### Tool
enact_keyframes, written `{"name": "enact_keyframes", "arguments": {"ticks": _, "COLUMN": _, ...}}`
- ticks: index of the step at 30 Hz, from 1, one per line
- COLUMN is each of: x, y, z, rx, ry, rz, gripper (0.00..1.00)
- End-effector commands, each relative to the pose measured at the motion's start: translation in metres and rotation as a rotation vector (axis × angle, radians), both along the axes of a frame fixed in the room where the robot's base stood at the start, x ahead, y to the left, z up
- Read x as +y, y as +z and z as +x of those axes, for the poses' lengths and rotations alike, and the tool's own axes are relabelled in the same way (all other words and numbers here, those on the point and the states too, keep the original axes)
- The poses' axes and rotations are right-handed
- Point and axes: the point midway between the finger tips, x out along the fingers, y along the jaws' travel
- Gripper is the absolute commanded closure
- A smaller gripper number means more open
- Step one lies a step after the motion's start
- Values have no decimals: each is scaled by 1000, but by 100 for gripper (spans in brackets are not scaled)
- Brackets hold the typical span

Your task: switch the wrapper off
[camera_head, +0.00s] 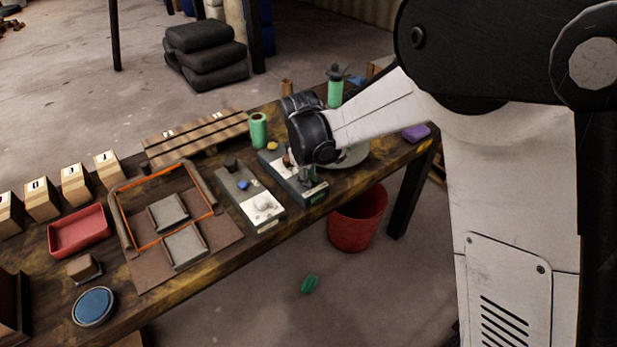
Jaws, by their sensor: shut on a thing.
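My gripper (307,173) points down at the dark control panel (310,195) on the table, partly hidden under my black wrist. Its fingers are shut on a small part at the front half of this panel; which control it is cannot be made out. A yellow knob (272,146) shows at the panel's back end. A second, grey panel (235,196) lies to its left, with a dark knob (231,164), a blue button (243,184) and a white knob (262,202). The panel labels are too small to read, so I cannot tell which belongs to the wrapper.
A grey round plate (352,157) lies behind my wrist. A green cylinder (258,130), a green bottle (335,92) and a purple block (416,132) stand nearby. An orange-edged frame (163,245) and red tray (78,231) are left. A red bin (357,222) stands below.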

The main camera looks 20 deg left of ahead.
Motion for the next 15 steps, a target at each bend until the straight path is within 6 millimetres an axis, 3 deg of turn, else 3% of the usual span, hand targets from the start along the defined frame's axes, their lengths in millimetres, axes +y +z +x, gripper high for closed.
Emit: {"name": "enact_keyframes", "arguments": {"ticks": 15, "x": 2, "y": 1, "z": 3, "rx": -6, "ry": -486, "rz": 2, "gripper": 100}}
